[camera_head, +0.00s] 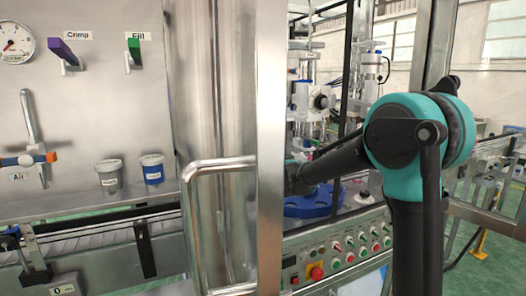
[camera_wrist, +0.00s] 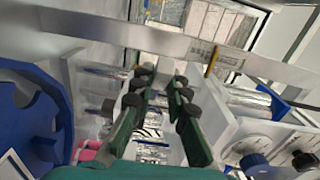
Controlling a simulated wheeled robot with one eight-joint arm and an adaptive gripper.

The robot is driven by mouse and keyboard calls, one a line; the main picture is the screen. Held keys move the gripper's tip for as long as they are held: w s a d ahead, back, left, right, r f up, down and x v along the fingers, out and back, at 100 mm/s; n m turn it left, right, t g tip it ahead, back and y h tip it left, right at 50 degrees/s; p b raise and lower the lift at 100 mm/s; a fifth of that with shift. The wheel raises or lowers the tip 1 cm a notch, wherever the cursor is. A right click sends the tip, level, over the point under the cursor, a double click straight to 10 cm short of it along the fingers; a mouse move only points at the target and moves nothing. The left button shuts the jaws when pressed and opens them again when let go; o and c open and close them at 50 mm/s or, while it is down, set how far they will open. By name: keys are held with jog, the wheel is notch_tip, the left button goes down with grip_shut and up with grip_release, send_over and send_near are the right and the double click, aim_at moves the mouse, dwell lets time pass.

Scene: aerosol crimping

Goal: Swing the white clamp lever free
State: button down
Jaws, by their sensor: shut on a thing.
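My gripper (camera_wrist: 161,84) shows in the wrist view with its two dark green, black-tipped fingers a little apart. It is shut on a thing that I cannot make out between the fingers. I cannot single out the white clamp lever in either view. In the head view my arm reaches left past the steel door post into the machine. Its far end is at the post's edge, close to the blue round plate (camera_head: 312,205), and the fingers cannot be made out there.
A notched blue wheel (camera_wrist: 22,125) lies left of my gripper in the wrist view, and a white housing (camera_wrist: 235,125) stands right of it. A steel bar (camera_wrist: 130,36) crosses beyond. The door handle (camera_head: 192,225) and button panel (camera_head: 340,255) are in the head view.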

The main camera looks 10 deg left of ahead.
jog(key=shift+a, duration=0.15)
jog(key=shift+w+a, duration=0.25)
jog(key=shift+a, duration=0.35)
jog(key=shift+w+a, duration=0.2)
jog(key=shift+a, duration=0.4)
jog(key=shift+w+a, duration=0.65)
jog(key=shift+a, duration=0.2)
jog(key=c, duration=1.4)
grip_release()
jog(key=shift+c, duration=0.2)
jog(key=shift+s+d, duration=0.1)
jog(key=shift+d, duration=0.05)
